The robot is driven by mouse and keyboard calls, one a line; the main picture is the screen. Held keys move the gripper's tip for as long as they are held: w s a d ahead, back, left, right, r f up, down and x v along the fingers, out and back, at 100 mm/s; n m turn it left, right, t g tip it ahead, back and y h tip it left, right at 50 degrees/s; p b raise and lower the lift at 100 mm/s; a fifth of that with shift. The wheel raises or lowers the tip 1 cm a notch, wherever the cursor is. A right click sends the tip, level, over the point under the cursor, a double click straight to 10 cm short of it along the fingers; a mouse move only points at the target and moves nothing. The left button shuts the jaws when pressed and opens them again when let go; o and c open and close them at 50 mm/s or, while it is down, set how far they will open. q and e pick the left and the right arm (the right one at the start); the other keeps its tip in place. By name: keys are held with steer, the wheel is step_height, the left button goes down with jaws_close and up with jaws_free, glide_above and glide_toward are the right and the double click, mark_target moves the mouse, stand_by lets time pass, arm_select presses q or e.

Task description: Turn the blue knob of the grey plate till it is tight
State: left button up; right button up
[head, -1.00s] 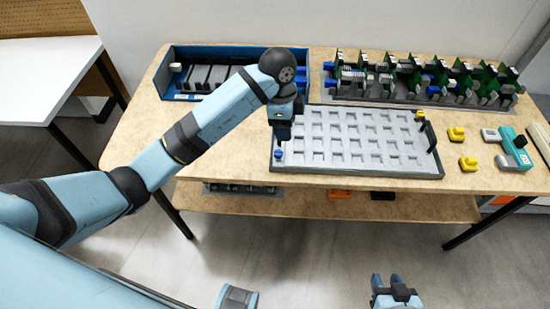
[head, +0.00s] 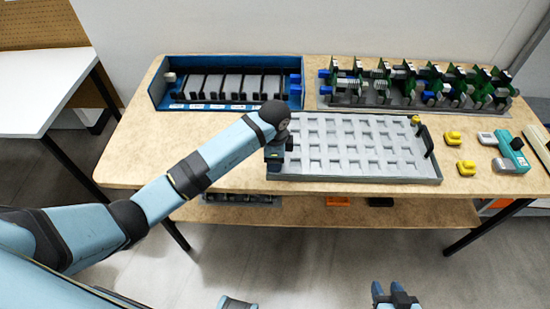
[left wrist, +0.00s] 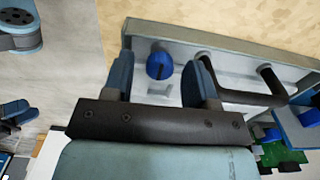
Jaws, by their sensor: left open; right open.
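The grey plate (head: 338,178) lies on the wooden table, with rows of square recesses and a black handle at its right end. Its blue knob (left wrist: 159,66) shows in the left wrist view near the plate's edge, with a dark slot line across its top. My left gripper (left wrist: 163,60) is open, with one finger on each side of the knob and gaps visible. In the head view my left gripper (head: 274,160) is over the plate's front left corner and hides the knob. My right gripper (head: 396,293) is open and empty, low in front of the table.
A blue tray (head: 227,102) with grey modules stands at the back left. A rack of green boards (head: 415,85) stands at the back right. Yellow pieces (head: 467,167) and a teal tool (head: 512,150) lie right of the plate. A white table (head: 45,90) is at far left.

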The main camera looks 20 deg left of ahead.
arm_select(q)
steer(key=shift+f, duration=0.2)
steer(key=c, duration=0.9)
steer(key=shift+c, duration=0.2)
